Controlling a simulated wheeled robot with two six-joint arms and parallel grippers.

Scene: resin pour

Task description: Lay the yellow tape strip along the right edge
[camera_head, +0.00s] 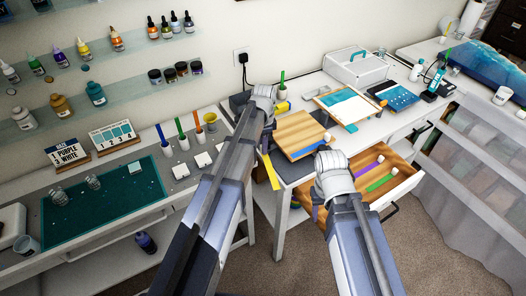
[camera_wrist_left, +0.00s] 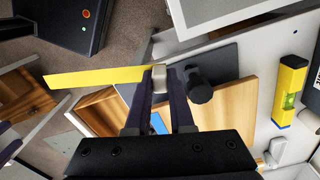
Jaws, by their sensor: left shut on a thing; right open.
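The yellow tape strip (camera_head: 272,171) hangs from my left gripper (camera_head: 265,148). In the left wrist view, the strip (camera_wrist_left: 100,77) is pinched at one end between the fingertips (camera_wrist_left: 158,80) and sticks out to the left, clear of the board. The wooden board (camera_head: 298,128) lies on a dark mat, with a blue strip (camera_head: 308,149) along its near edge. It also shows in the left wrist view (camera_wrist_left: 228,115), behind my fingers. My right gripper (camera_head: 316,212) is low by the open drawer's left side, partly hidden by my wrist, and open.
The open wooden drawer (camera_head: 398,184) holds a purple tape (camera_head: 364,170) and a green tape (camera_head: 380,183). A yellow level (camera_wrist_left: 290,90) and a dark cylinder (camera_wrist_left: 199,86) are near the board.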

